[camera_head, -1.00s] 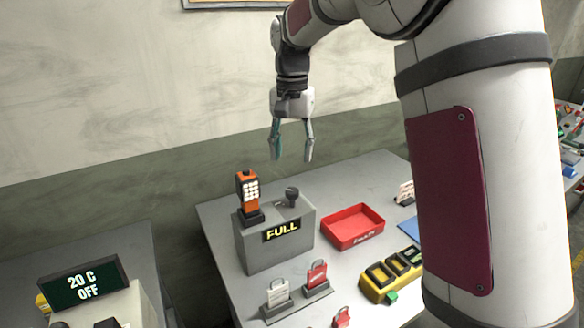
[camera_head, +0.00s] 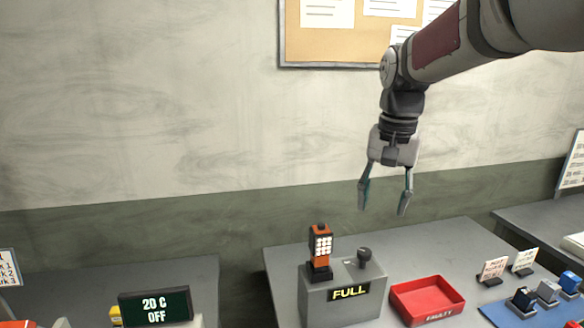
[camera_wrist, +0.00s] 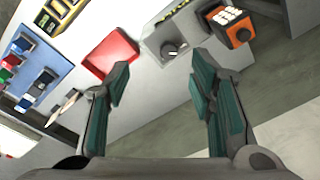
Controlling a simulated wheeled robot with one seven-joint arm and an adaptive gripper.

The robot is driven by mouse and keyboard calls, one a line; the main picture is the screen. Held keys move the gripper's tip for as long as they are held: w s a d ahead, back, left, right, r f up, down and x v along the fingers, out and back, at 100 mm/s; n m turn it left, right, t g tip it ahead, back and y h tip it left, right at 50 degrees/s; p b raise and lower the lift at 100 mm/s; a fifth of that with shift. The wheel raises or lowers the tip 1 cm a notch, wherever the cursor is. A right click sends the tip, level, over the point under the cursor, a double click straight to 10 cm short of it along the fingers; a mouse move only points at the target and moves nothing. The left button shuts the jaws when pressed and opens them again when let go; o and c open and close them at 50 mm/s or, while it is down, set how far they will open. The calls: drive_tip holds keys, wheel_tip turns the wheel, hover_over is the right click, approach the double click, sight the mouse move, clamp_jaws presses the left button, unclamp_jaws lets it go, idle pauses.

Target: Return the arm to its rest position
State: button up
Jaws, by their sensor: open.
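My gripper (camera_head: 385,200) hangs from my arm with its fingers pointing down, open and empty, in the head view. It is above the back of the grey table, over the area between the grey box and the red tray, touching neither. The wrist view shows my gripper (camera_wrist: 155,95) with both teal-padded fingers spread and nothing between them. My upper arm runs off the top right of the head view.
Below stand a grey box (camera_head: 330,310) reading FULL with an orange keypad device (camera_head: 319,250) and a dark knob (camera_head: 364,255), and a red tray (camera_head: 427,297) marked FAULTY. A noticeboard (camera_head: 345,35) hangs behind. A "20 C OFF" display (camera_head: 155,306) is at left.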

drive_tip(key=s+f+n+t, duration=0.1)
drive_tip(key=s+n+t, duration=0.3)
drive_tip(key=s, duration=2)
drive_tip(key=shift+s+f+n, duration=0.25)
drive_tip(key=shift+s+n, duration=0.15)
drive_tip(key=shift+n, duration=0.3)
